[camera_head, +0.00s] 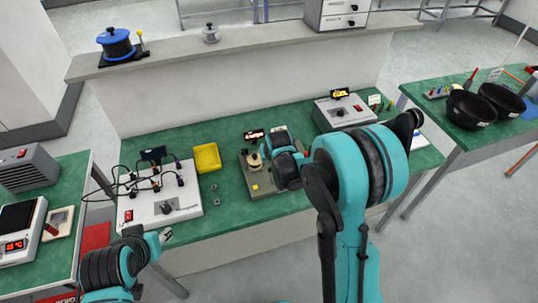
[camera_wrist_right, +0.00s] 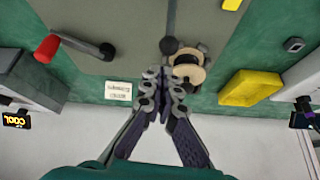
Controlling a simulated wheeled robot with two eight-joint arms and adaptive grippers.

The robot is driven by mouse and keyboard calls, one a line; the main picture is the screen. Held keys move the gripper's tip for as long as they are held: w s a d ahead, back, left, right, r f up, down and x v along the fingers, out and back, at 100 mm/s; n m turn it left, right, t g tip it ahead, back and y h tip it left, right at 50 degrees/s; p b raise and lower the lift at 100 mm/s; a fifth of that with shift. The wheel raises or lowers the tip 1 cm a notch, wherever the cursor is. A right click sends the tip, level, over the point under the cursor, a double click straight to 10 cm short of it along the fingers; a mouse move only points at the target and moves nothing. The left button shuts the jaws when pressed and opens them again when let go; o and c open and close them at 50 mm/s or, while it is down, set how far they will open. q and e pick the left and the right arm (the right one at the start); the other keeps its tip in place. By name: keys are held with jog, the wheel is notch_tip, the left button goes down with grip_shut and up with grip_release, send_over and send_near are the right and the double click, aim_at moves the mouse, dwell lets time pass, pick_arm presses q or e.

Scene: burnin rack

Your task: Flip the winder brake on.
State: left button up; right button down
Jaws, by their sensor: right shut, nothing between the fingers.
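The winder (camera_head: 262,187) is a grey-based unit on the green middle bench, with a small lit display behind it. In the right wrist view its grey plate (camera_wrist_right: 115,25) carries a cream spool (camera_wrist_right: 188,72), a crank with a red handle (camera_wrist_right: 47,47), and a black round knob (camera_wrist_right: 170,45) on a thin dark rod. I cannot tell for certain which part is the brake. My right gripper (camera_wrist_right: 163,74) is shut and empty, its tips just below the knob and beside the spool; contact is unclear. My left gripper (camera_head: 165,236) is at the bench's front left, away from the winder, its jaws too small to judge.
A yellow bin (camera_head: 207,157) and small nuts (camera_head: 215,187) lie left of the winder. A white box with cables (camera_head: 160,205) stands further left, and another device (camera_head: 343,112) stands right. A white label (camera_wrist_right: 118,90) is by the winder's edge.

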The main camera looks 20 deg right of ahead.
jog(key=shift+s+a, duration=0.15)
jog(key=shift+s, duration=0.7)
jog(key=shift+f, duration=0.1)
jog(key=shift+s+t+b, duration=0.3)
jog(key=shift+b, duration=0.15)
